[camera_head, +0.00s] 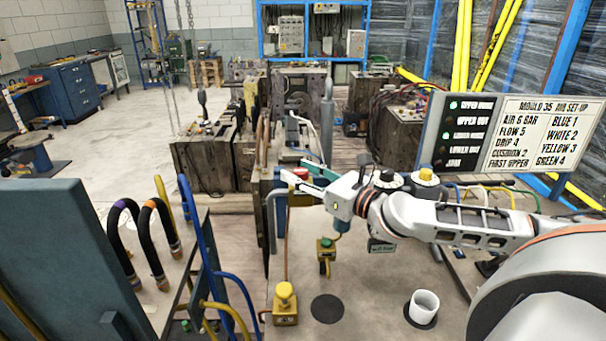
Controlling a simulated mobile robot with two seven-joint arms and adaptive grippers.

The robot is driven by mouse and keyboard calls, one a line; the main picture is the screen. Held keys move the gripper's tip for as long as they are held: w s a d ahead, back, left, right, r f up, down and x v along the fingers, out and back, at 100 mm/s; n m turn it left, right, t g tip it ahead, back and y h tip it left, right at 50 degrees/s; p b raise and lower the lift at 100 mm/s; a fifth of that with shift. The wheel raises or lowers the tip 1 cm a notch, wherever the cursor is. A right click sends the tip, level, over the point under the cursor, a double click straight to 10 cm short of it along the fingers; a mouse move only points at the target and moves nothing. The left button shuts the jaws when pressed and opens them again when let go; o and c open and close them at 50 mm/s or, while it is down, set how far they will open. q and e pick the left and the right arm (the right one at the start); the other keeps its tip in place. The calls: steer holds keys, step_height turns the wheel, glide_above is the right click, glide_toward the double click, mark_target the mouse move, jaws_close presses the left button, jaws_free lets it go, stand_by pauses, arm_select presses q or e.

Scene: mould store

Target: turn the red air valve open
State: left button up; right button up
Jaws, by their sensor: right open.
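My right gripper (296,172) reaches in from the right over the bench. It is open, its fingers pointing left toward a grey upright pipe (273,225) at the bench's left edge. A small reddish patch shows by the fingertips, but I cannot tell whether it is the red air valve. No red valve handle shows clearly; the gripper may hide it. I cannot tell whether the fingers touch anything. My left gripper is not in view.
The bench (375,285) holds a yellow-topped button box (285,303), a green-topped box (326,250) and a white cup (424,305). A settings board (515,135) stands at right. Coloured hoses (190,215) and a blue-grey panel (60,260) are at left.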

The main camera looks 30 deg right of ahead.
mark_target(307, 176)
steer(key=shift+v, duration=2.1)
steer(key=v, duration=0.7)
steer(key=shift+s, duration=0.35)
steer(key=shift+d+f, duration=0.1)
